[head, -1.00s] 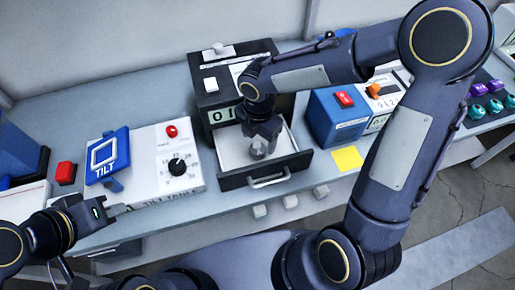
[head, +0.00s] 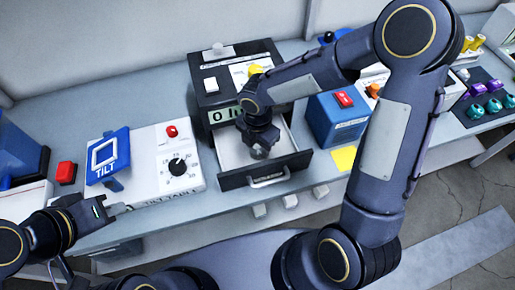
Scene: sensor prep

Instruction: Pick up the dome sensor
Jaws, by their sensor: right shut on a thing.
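The dome sensor (head: 261,152), small, grey and rounded, is in the open drawer (head: 233,160) of the black box. My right gripper (head: 261,142) points down into the drawer and is shut on the dome sensor. The gripper hides the sensor's upper part; I cannot tell whether the sensor still touches the drawer floor. My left gripper (head: 122,209) is at the lower left, in front of the tilt table; its fingers are too small to read.
The black box (head: 208,93) with a digit display stands behind the drawer. The white tilt table (head: 150,158) with a dial is to the left. A blue box (head: 330,122) and a yellow note (head: 344,158) are to the right. Coloured parts sit on a dark mat (head: 470,115).

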